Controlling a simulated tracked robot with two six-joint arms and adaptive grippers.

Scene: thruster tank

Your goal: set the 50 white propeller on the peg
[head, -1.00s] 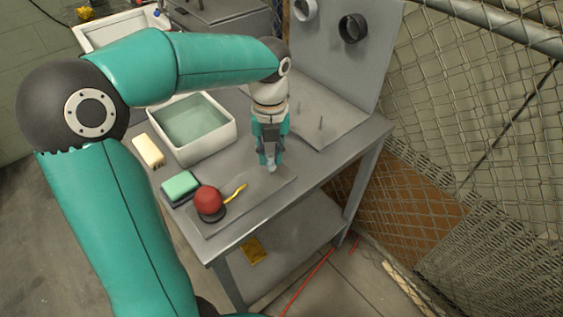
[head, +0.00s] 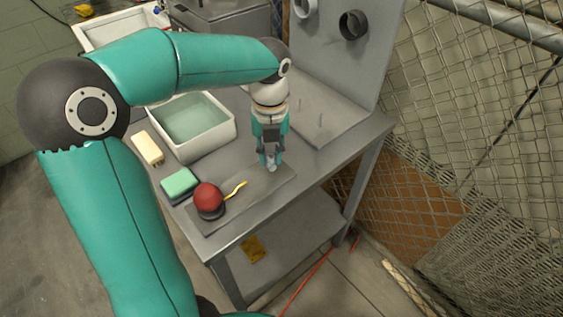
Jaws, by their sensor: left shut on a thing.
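My left gripper (head: 270,163) points down over the front part of the workbench, above the grey mat (head: 218,225). It is shut on a small pale thing (head: 272,169) at its fingertips, which looks like the white propeller; its shape is mostly hidden and any number on it is too small to read. I cannot tell whether the held thing touches the mat. My right gripper is not in view.
A white basin of water (head: 233,137) stands left of the gripper. A cream block (head: 147,148), a green sponge (head: 180,182), a red ball (head: 208,196) on a dark base and a yellow tool (head: 236,191) lie nearby. An upright panel (head: 335,75) with two round fittings stands behind the pegs.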

